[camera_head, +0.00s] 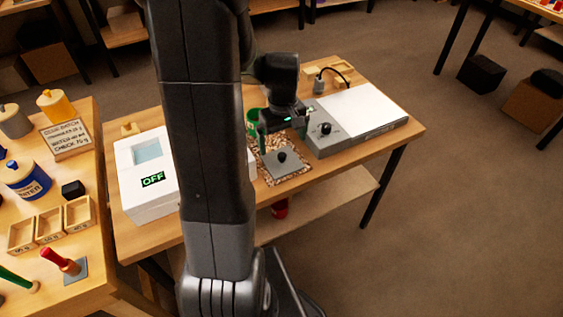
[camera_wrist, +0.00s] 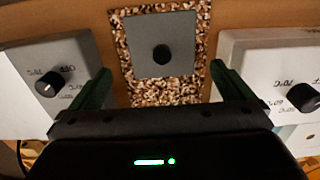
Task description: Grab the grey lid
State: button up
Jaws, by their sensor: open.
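The grey lid (camera_head: 283,163) is a flat square plate with a round black knob in its middle. It lies on a speckled cork mat (camera_head: 266,143) on the wooden bench. In the wrist view the lid (camera_wrist: 160,60) shows at the top centre, its knob between the lines of my two fingers. My gripper (camera_head: 284,125) is open and empty, above the bench and behind the lid in the head view. In the wrist view its green fingers (camera_wrist: 158,88) are spread wide, apart from the lid.
A hot plate (camera_head: 365,110) with a white top and black dial stands right of the mat. A white box with an OFF display (camera_head: 145,180) stands left. A side table at left holds jars and small trays (camera_head: 50,226).

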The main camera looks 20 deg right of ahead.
aim_at(282, 154)
jog(key=shift+a+f, duration=0.1)
jog(key=shift+f, duration=3.2)
jog(key=c, duration=0.7)
